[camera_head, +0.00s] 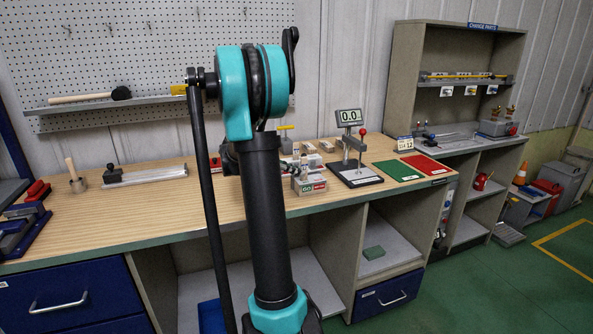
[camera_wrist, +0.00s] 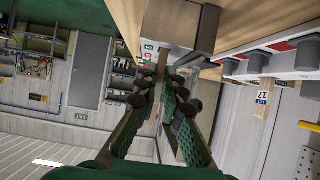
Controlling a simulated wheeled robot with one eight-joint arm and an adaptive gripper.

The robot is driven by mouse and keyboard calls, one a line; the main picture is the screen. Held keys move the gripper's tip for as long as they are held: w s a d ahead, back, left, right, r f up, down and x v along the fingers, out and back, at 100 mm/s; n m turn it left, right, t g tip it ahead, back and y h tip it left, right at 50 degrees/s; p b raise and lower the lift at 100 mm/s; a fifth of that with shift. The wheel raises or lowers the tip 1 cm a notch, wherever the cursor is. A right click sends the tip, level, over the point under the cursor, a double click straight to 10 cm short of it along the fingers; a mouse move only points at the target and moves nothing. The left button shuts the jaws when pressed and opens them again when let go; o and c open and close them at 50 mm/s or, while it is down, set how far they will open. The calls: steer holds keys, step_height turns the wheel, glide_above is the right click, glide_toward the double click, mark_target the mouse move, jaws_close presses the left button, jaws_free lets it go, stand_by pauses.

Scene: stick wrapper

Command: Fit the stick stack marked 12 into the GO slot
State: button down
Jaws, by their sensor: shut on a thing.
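In the wrist view my gripper (camera_wrist: 165,82) has its two green padded fingers closed around a narrow, light brown stick stack (camera_wrist: 162,62). No number can be read on the held stack. Its far end points at a grey block (camera_wrist: 180,22) with small green and red labels; I cannot tell whether it touches or enters a slot. In the head view the gauge block with a green GO label (camera_head: 309,185) stands on the wooden bench. My gripper is largely hidden behind my arm there.
In the wrist view another stack tagged 17 (camera_wrist: 262,98) stands off to the right. On the bench (camera_head: 130,215), a gauge with a 0.0 display (camera_head: 349,117), a green mat (camera_head: 398,171) and a red mat (camera_head: 426,164) lie right of the GO block. A mallet (camera_head: 90,97) rests on the shelf.

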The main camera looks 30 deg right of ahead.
steer(key=shift+f, duration=0.85)
steer(key=c, duration=1.6)
jaws_free()
steer(key=shift+a, duration=0.1)
steer(key=v, duration=1.1)
steer(key=shift+a+r, duration=0.2)
steer(key=shift+a, duration=0.15)
